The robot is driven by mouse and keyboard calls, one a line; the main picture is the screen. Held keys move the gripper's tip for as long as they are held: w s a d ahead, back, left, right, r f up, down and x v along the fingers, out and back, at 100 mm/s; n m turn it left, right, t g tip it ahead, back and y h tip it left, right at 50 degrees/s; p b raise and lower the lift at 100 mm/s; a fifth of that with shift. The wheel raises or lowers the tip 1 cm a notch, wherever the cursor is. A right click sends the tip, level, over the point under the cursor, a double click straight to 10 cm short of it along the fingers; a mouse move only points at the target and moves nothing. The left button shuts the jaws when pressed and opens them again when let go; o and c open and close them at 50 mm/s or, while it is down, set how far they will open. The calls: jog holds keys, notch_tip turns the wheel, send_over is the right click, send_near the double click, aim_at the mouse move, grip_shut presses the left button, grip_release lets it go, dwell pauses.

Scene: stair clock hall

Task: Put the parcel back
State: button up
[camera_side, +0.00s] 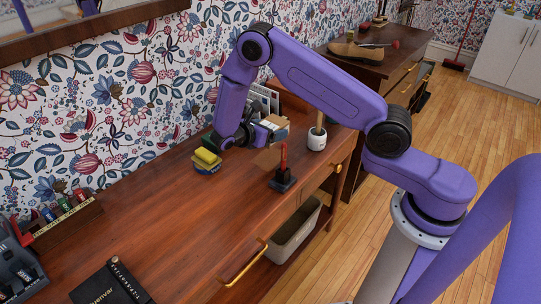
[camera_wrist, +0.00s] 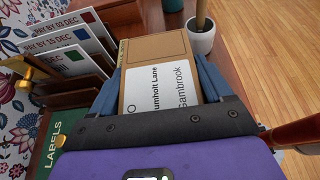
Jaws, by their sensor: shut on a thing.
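The parcel is a brown cardboard box (camera_wrist: 155,47) with a white address label reading "umholt Lane" and "Gambrook" in the wrist view. My gripper (camera_wrist: 160,85) is shut on it, with one blue finger along each side. In the side view my gripper (camera_side: 273,128) is over the back of the wooden desk, in front of the letter rack (camera_side: 264,97). The parcel (camera_side: 277,121) shows there as a small brown patch, partly hidden by my gripper. I cannot tell whether its underside touches anything.
A red-handled stamp (camera_side: 283,176) stands in front. The rack holds pay-by cards (camera_wrist: 68,62); a green LABELS box (camera_wrist: 60,143) is close by. The desk's front middle is clear.

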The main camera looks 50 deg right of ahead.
aim_at(270, 160)
jog(key=shift+f, duration=4.3)
jog(key=shift+f, duration=0.15)
jog(key=o, duration=1.1)
jog(key=shift+r, duration=0.2)
jog(key=v, duration=1.2)
jog(key=shift+a, duration=0.1)
